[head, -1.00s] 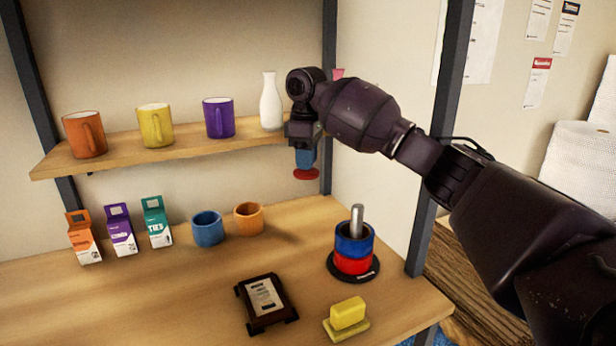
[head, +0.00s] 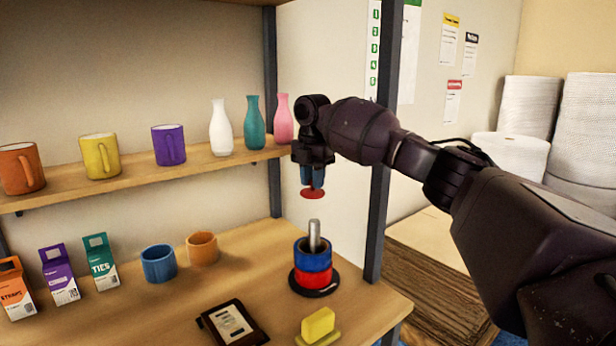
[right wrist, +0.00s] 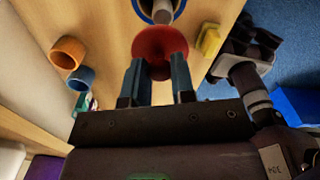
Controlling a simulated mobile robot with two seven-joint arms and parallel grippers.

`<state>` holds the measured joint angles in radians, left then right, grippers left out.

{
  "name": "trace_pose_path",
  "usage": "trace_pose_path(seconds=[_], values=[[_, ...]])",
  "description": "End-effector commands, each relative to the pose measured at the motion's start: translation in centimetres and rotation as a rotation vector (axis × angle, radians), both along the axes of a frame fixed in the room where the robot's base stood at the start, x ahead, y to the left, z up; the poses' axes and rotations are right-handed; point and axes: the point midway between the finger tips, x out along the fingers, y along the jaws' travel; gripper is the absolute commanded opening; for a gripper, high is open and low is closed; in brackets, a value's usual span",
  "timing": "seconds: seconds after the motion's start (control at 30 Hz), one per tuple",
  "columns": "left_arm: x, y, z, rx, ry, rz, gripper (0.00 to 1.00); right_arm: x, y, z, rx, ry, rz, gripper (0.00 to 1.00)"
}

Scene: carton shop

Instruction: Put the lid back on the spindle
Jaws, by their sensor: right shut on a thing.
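The spindle is a metal post (head: 314,236) on a dark round base (head: 315,284), with a blue ring (head: 313,256) above a red ring (head: 313,277) around it. The post's top is bare. My right gripper (head: 313,182) is shut on the red lid (head: 312,194), holding it above the post, apart from it. In the right wrist view the red lid (right wrist: 160,48) is between the fingertips (right wrist: 158,70), and the spindle post (right wrist: 162,12) shows beyond it at the top edge.
Blue (head: 158,263) and orange (head: 202,248) cups and several cartons stand to the left. A shelf (head: 120,178) holds mugs and bottles; a dark post (head: 380,170) stands right.

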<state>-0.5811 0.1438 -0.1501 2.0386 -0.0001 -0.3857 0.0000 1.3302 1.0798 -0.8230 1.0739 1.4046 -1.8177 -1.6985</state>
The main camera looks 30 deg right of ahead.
Motion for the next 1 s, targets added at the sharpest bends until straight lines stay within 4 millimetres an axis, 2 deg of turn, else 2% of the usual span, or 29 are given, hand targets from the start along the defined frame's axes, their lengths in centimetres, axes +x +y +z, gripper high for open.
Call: trace_pose_path(seconds=[0.2, 0.4, 0.67, 1.0], values=[[0.0, 0.0, 0.0, 0.0, 0.002, 0.0, 0.5, 0.1, -0.1, -0.2, -0.001, 0.0, 0.276, 0.01], [0.0, 0.0, -0.1, 0.0, 0.005, 0.0, 0.5, 0.2, 0.0, -0.2, -0.001, 0.001, 0.438, 0.01], [-0.1, 0.0, -0.4, 0.0, 0.01, 0.0, 0.5, 0.2, 0.0, -0.5, -0.001, 0.002, 0.491, 0.01], [-0.3, 0.0, -1.4, 0.002, 0.022, -0.002, 0.5, 0.2, -0.1, -2.6, 0.0, 0.005, 0.49, 0.01]])
